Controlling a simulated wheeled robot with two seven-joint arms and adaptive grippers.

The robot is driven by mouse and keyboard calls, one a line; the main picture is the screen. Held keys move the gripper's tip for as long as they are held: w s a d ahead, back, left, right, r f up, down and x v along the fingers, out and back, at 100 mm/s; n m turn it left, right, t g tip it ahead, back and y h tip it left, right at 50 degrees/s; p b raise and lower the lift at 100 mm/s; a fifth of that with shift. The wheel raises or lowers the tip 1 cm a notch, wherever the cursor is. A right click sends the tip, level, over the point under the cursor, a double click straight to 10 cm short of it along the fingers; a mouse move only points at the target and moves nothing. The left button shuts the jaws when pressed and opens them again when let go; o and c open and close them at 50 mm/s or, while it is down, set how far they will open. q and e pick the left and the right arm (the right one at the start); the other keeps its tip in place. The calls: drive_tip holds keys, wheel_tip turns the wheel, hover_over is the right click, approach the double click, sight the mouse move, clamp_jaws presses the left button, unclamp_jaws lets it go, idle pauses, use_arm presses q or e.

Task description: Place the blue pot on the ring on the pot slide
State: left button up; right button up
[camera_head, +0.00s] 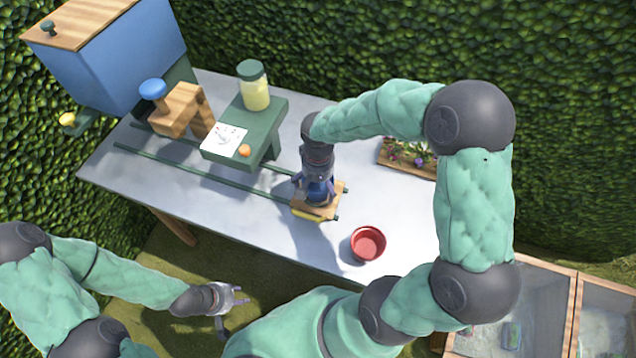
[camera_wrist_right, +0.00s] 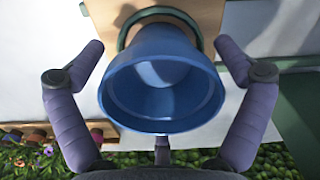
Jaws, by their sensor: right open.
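The blue pot (camera_wrist_right: 163,90) stands on the wooden pot slide (camera_head: 333,205), on the table rails. In the right wrist view the green ring (camera_wrist_right: 124,32) shows around the pot's far, lower end; whether it is fully seated is hard to tell. My right gripper (camera_head: 317,186) is above the slide, with its fingers open on both sides of the pot and visible gaps between. In the head view this gripper mostly hides the pot (camera_head: 318,194). My left gripper (camera_head: 237,297) is open and empty, low in front of the table.
A red pot (camera_head: 368,243) stands right of the slide. A blue hopper (camera_head: 120,60) is at the back left, a flower planter (camera_head: 405,158) at the right.

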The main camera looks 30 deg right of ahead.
sight(318, 188)
wheel_tip(318, 188, up, 12)
drive_tip(key=p, duration=0.3)
